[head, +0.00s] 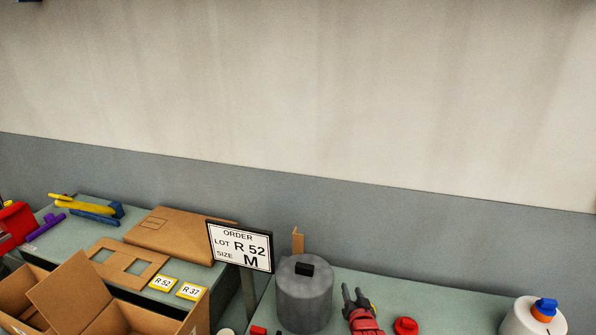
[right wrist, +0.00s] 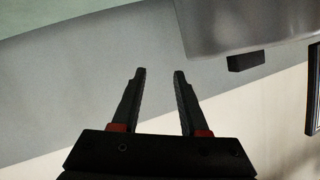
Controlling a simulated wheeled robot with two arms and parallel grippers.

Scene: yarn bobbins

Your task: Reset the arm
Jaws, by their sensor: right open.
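My right gripper (head: 354,295) shows at the bottom of the head view, right of a grey cylinder (head: 304,298) with a black block on top. Its dark fingers point up in the picture. In the right wrist view my right gripper (right wrist: 160,74) is open, with nothing between its fingers. The grey cylinder (right wrist: 245,22) is partly in that view at the upper right, apart from the fingers. My left gripper cannot be made out in the head view.
An order sign (head: 240,247) reads LOT R 52, SIZE M. Left are an open cardboard box (head: 70,295), a cutout board (head: 127,263), and yellow cards R 52 (head: 162,284) and R 37 (head: 190,291).

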